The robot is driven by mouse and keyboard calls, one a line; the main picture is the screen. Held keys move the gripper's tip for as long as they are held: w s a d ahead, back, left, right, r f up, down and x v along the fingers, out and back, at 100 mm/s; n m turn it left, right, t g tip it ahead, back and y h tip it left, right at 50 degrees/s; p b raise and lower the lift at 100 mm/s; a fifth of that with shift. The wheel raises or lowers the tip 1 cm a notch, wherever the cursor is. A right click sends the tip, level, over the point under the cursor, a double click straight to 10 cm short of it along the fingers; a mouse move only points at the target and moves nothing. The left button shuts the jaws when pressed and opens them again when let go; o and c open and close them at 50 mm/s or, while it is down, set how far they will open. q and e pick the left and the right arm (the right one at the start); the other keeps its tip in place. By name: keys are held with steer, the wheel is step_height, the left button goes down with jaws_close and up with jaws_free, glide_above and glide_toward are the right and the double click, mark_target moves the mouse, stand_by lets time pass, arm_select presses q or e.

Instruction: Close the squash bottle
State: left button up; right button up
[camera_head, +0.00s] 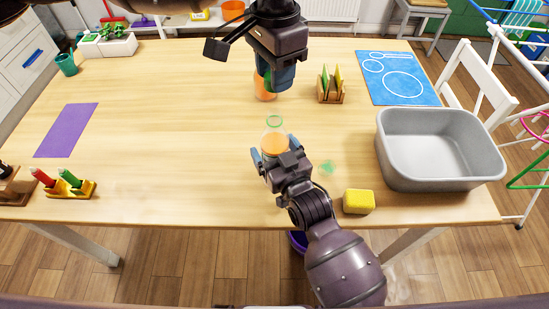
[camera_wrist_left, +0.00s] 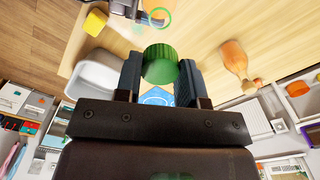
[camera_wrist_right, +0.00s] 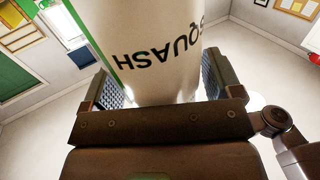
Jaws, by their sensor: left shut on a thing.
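The squash bottle (camera_head: 273,145) is near the table's front, its green rimmed open mouth (camera_head: 274,122) facing up. In the right wrist view its pale side (camera_wrist_right: 150,55) carries the word SQUASH. My right gripper (camera_head: 276,153) has a finger on each side of the bottle; I cannot tell whether they press on it. My left gripper (camera_head: 277,82) is shut on a round green ribbed cap, clear in the left wrist view (camera_wrist_left: 160,64). The cap is above the table, behind the bottle and apart from its mouth, which also shows in the left wrist view (camera_wrist_left: 160,18).
An orange bottle-like vessel (camera_head: 264,90) stands behind, partly hidden by my left gripper. A wooden rack (camera_head: 331,92), a grey basin (camera_head: 440,150), a yellow sponge (camera_head: 358,202) and a blue mat (camera_head: 398,78) are to the right.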

mark_target(275, 113)
steer(key=c, duration=1.1)
arm_select(q)
steer(key=shift+f, duration=2.5)
arm_select(e)
steer(key=shift+o, duration=0.2)
arm_select(q)
steer(key=shift+f, duration=0.1)
steer(key=shift+f, duration=0.8)
steer(key=shift+f, duration=0.6)
